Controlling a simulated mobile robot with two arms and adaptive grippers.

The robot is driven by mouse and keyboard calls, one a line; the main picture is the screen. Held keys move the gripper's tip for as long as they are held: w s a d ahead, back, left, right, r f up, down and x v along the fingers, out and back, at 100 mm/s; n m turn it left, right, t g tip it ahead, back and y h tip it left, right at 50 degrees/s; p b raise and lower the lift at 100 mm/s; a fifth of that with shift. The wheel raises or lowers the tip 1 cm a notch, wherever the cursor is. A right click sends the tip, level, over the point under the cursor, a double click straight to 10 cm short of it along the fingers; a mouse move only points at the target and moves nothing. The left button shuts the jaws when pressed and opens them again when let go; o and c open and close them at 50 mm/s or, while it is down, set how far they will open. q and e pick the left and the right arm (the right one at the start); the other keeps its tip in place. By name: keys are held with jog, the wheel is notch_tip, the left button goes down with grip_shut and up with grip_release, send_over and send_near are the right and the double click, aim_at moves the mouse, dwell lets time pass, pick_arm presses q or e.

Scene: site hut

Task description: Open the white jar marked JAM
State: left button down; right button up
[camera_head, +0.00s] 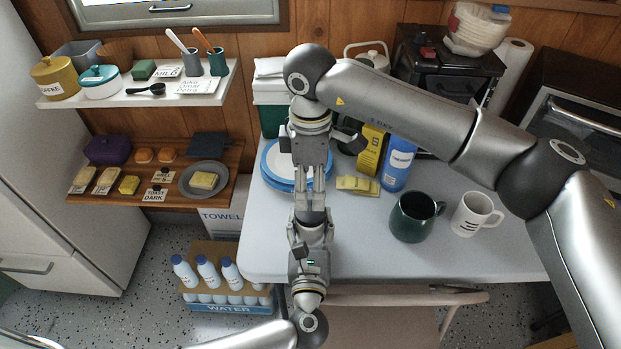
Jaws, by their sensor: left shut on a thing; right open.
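I cannot make out the white jar marked JAM; no JAM label shows in the head view. My two grippers face each other over the left part of the grey table (450,250), with their fingertips close together. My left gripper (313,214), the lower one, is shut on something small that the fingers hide. My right gripper (313,187), the upper one, is open and comes down from above toward the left gripper's tips. Whether its fingers surround or touch the held thing cannot be told.
Blue-rimmed plates (275,165) lie behind the grippers. Yellow sponges (355,184), a blue bottle (397,163), a dark green mug (413,217) and a white mug (472,214) stand to the right. A chair (385,318) is at the front. The table's front right is clear.

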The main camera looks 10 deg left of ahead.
aim_at(311, 211)
notch_tip(311, 211, down, 8)
jog(key=shift+r, duration=0.1)
dwell(0.4)
